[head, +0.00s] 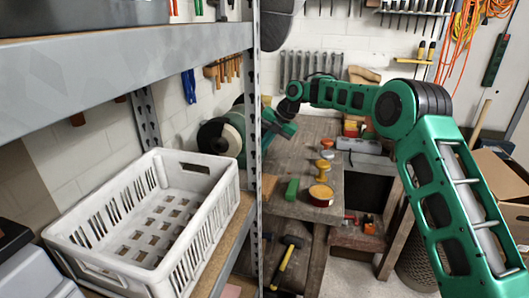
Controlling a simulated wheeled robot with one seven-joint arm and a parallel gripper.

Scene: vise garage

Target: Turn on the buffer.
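The buffer (221,137) stands at the left end of the workbench, behind the shelf's upright post. Its pale round wheel with a dark centre faces left. The post and the end of my arm hide much of its body, and I see no switch. My green arm reaches in from the right, over the bench. My gripper (279,122) points down beside the buffer, just right of the post. It is small and dark against the green parts there. I cannot tell whether it touches the buffer or whether its fingers are open.
A white plastic crate (72,233) sits on the grey metal shelf at the left. The wooden workbench (290,207) holds a green block (292,190), a yellow-topped stand (322,168) and a round tin (321,195). A hammer (286,262) lies lower down. A cardboard box (500,185) stands at the right.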

